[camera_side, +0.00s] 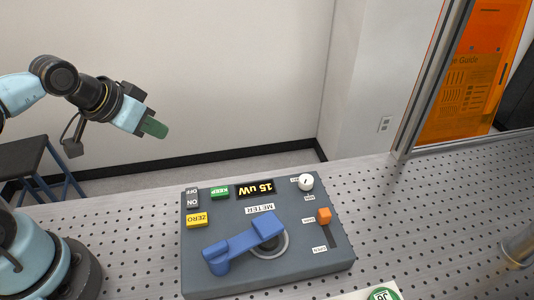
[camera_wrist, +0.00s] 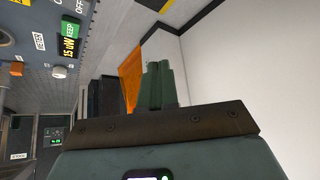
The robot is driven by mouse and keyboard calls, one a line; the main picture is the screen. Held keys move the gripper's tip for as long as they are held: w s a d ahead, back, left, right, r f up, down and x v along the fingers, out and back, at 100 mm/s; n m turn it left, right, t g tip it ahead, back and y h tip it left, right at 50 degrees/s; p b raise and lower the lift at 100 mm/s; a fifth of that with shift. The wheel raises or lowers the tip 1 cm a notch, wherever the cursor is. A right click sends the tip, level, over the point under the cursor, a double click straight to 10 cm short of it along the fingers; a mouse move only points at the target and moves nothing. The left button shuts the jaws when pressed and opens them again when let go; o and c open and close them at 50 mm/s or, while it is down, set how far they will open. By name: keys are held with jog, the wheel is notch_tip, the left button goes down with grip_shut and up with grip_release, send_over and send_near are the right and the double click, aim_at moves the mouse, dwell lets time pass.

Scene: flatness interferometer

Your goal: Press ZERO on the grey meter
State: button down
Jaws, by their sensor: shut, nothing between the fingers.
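The grey meter (camera_side: 215,275) lies on the perforated table in the side view, its labels upside down. Its yellow ZERO button (camera_side: 197,220) is near the left edge, below the ON/OFF switch (camera_side: 192,196). A green KEEP button (camera_side: 220,192) and a display reading 15 uW (camera_side: 255,189) are along the far edge. My gripper (camera_side: 155,128) is shut and empty, high above and to the left of the meter, touching nothing.
On the meter are a blue lever (camera_side: 238,243), an orange slider (camera_side: 323,215) and a white knob (camera_side: 306,182). A metal post (camera_side: 520,245) stands at the right of the table (camera_side: 430,220). An orange panel (camera_side: 475,80) is behind.

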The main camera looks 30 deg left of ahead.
dwell(0.8)
notch_tip(320, 180, up, 2)
jog(key=m+g+h, duration=0.3)
jog(key=m+h, duration=0.1)
jog(key=h, duration=0.4)
send_over(192, 217)
jog(key=shift+f, duration=4.35)
jog(key=shift+f, duration=0.15)
jog(key=shift+f, duration=0.3)
